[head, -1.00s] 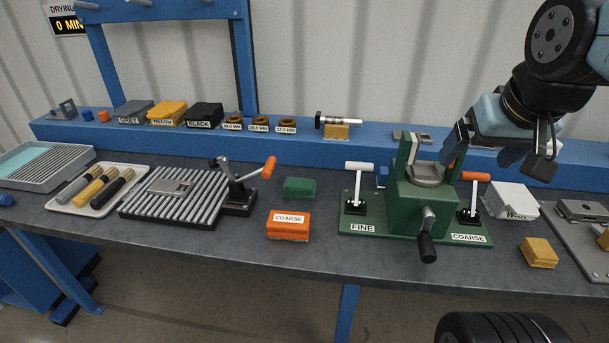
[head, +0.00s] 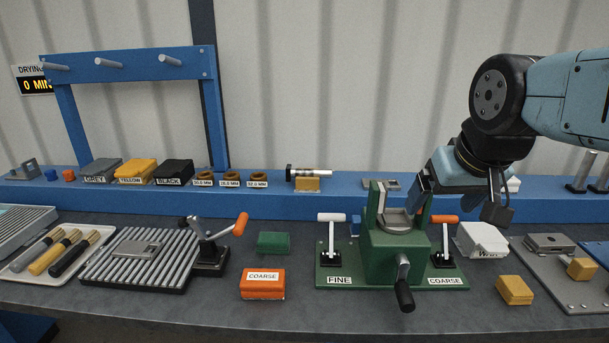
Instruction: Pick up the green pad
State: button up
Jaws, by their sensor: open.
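The green pad (head: 274,242) is a small dark green block lying flat on the grey bench, behind the orange block marked COARSE (head: 263,284). Nothing covers it. My gripper (head: 462,205) is open, well to the right of the pad, hanging behind and above the green vise fixture. The fixture hides part of the gripper's left finger, and I see nothing held in it.
The green fixture (head: 382,262) with orange and white-handled levers stands between my gripper and the pad. A ribbed rack (head: 140,272) with an orange-handled clamp (head: 212,255) is left of the pad. A white box (head: 482,240) and yellow block (head: 515,290) are at right.

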aim_at(268, 242)
jog(key=z, duration=1.25)
jog(key=k, duration=0.9)
jog(key=u, duration=0.95)
jog(key=i, duration=1)
jog(key=u, duration=0.05)
